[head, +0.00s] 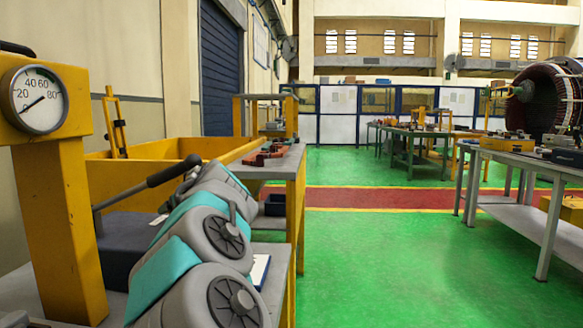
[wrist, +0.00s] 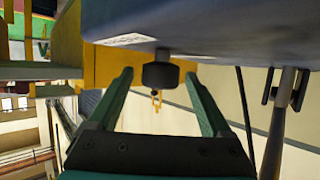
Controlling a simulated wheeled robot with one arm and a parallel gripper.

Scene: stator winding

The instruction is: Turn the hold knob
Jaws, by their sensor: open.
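In the wrist view, a short dark round knob (wrist: 160,75) sits on a thin stem from a blue-grey housing (wrist: 200,25). I take it for the hold knob. My gripper (wrist: 158,78) is open, with one green finger on each side of the knob. Gaps show between the knob and both fingers; I cannot tell the distance in depth. In the head view, my grey and teal arm covers part of a dark blue-grey box (head: 122,235) with a black-handled lever (head: 160,172). The knob and the gripper's fingers are hidden there.
A yellow post with a dial gauge (head: 38,100) stands at the left. A yellow trough (head: 125,180) lies behind the box. A clipboard (head: 260,270) lies beside my arm on the bench. Green floor (head: 380,270) is clear to the right, before grey tables (head: 530,165).

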